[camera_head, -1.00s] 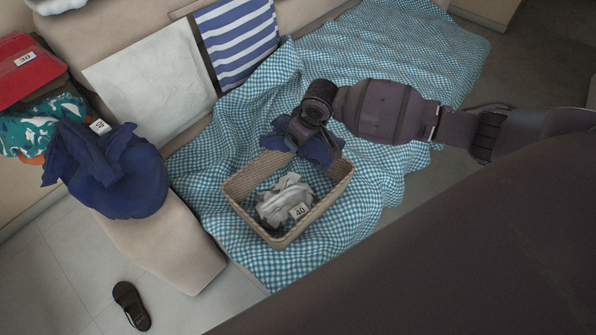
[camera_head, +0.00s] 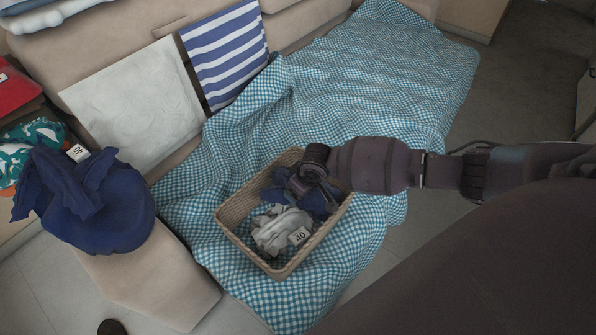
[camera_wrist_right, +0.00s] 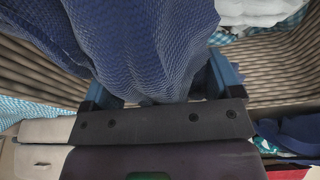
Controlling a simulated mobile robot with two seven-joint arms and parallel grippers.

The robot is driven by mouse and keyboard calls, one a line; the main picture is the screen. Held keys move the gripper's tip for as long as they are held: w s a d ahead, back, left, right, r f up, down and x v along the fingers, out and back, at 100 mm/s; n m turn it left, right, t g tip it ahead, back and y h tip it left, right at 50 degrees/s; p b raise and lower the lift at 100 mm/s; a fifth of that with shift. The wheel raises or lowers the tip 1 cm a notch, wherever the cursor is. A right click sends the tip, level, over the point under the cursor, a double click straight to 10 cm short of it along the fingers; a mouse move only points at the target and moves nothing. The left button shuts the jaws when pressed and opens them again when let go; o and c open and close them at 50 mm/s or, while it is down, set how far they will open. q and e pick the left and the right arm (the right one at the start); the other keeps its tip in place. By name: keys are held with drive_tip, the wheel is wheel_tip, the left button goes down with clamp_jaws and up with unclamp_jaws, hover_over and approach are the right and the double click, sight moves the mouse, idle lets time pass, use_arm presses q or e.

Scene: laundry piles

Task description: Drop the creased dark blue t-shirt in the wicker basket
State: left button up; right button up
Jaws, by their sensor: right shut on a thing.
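The wicker basket (camera_head: 228,213) sits on the blue checked cloth on the sofa. My right gripper (camera_head: 308,184) is over the far right part of the basket, low at its opening. It is shut on the creased dark blue t-shirt (camera_head: 281,195), which hangs inside the basket beside a crumpled white cloth (camera_head: 275,232) tagged 40. In the right wrist view the t-shirt (camera_wrist_right: 150,45) fills the space between the fingers, with the basket's ribbed wall (camera_wrist_right: 265,75) around it. Whether the t-shirt touches the basket floor is hidden. My left gripper is not in view.
Another dark blue garment (camera_head: 105,208) lies on the sofa arm at left, near a tag and a teal patterned cloth (camera_head: 38,135). A white cushion (camera_head: 135,105) and a striped cushion (camera_head: 225,52) lean on the backrest. The checked cloth (camera_head: 400,75) is clear behind the basket.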

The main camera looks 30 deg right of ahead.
drive_tip(key=shift+f, duration=0.75)
drive_tip(key=o, duration=0.9)
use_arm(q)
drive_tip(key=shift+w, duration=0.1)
use_arm(e)
drive_tip(key=shift+r, duration=0.1)
